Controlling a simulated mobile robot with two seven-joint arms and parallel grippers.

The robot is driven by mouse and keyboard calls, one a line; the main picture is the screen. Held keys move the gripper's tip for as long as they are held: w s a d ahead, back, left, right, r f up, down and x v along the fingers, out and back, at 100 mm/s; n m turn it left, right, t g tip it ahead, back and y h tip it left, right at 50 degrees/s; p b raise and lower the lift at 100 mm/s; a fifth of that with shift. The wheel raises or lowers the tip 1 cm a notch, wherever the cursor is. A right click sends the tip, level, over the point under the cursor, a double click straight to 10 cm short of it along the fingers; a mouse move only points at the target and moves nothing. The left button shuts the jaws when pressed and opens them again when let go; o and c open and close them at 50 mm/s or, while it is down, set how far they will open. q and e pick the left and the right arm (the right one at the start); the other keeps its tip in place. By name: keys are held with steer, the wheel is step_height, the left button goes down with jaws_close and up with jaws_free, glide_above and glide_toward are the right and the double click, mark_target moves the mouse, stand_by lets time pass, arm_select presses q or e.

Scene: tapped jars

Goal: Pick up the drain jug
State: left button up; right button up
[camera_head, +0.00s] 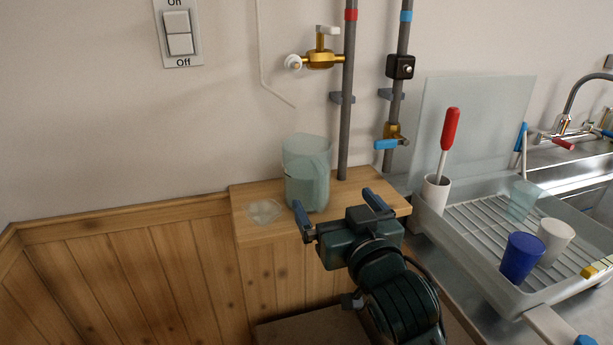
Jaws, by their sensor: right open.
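The drain jug (306,172) is a clear, bluish jug that stands upright on a small wooden shelf (254,229) below the pipes. It looks partly filled with a pale liquid. My right gripper (334,203) is open in front of the shelf, just to the front right of the jug. Its two blue-tipped fingers are apart with nothing between them. The left fingertip is near the jug's lower front; I cannot tell whether it touches. My left gripper is not in view.
A clear, flat round piece (264,211) lies left of the jug. A grey pipe (347,110) with a brass tap (321,60) rises behind the jug; a second pipe (396,115) has a blue-handled valve (387,144). A dish rack (470,235) with cups stands at right.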

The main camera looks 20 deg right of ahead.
mark_target(315, 175)
steer(key=shift+w+a+p, duration=0.15)
steer(key=shift+w, duration=1.5)
steer(key=shift+w+a+p, duration=0.1)
steer(key=shift+w+a, duration=0.1)
steer(key=shift+w, duration=1.5)
steer(key=shift+w+a+p, duration=0.15)
steer(key=shift+w, duration=1.5)
steer(key=shift+c, duration=0.6)
steer(key=c, duration=1.3)
steer(key=shift+r, duration=0.2)
steer(key=shift+c, duration=0.6)
